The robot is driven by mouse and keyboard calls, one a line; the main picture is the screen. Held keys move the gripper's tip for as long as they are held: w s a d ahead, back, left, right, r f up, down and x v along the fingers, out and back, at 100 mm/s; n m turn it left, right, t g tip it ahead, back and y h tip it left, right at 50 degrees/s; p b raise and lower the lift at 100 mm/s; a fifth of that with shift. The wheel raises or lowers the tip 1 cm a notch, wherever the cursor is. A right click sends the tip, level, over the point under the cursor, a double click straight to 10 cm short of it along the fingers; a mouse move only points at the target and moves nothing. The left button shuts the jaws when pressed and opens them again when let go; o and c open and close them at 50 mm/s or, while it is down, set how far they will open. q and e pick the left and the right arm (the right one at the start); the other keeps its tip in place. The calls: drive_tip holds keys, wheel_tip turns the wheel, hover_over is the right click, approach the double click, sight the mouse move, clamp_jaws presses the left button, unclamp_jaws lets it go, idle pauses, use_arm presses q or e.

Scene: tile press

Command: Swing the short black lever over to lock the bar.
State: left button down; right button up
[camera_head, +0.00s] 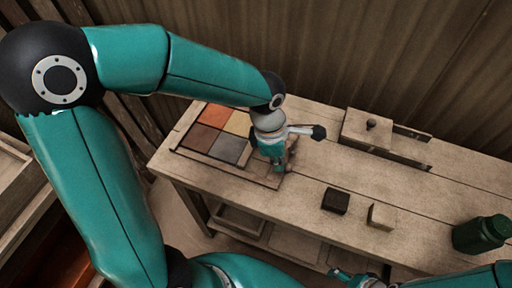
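My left gripper (277,166) points down over the right side of the tile tray (255,178), which holds orange, tan, brown and grey tiles (228,149). Whether its fingers are open or shut is unclear. A short pale rod with a black end (318,132) sticks out to the right just beside my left wrist. I cannot tell whether this is the black lever. The bar cannot be made out with certainty, as my wrist and gripper cover part of that area. My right gripper (343,274) is low at the bottom edge, small and partly cut off.
A wooden block with a black knob (371,124) stands at the back of the workbench (310,175), beside dark metal strips. The bench middle is clear.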

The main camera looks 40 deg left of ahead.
use_arm(q)
drive_tip(key=shift+s, duration=0.1)
idle(0.3)
drive_tip(key=shift+s+a+r, duration=0.1)
drive_tip(key=shift+a+r, duration=0.1)
drive_tip(key=shift+r, duration=0.05)
drive_tip(key=s+a+r, duration=0.1)
drive_tip(key=a+r, duration=0.1)
drive_tip(key=r, duration=0.3)
drive_tip(key=s+a+r+p, duration=0.1)
drive_tip(key=s+r, duration=0.1)
drive_tip(key=r, duration=0.4)
drive_tip(key=shift+a, duration=0.35)
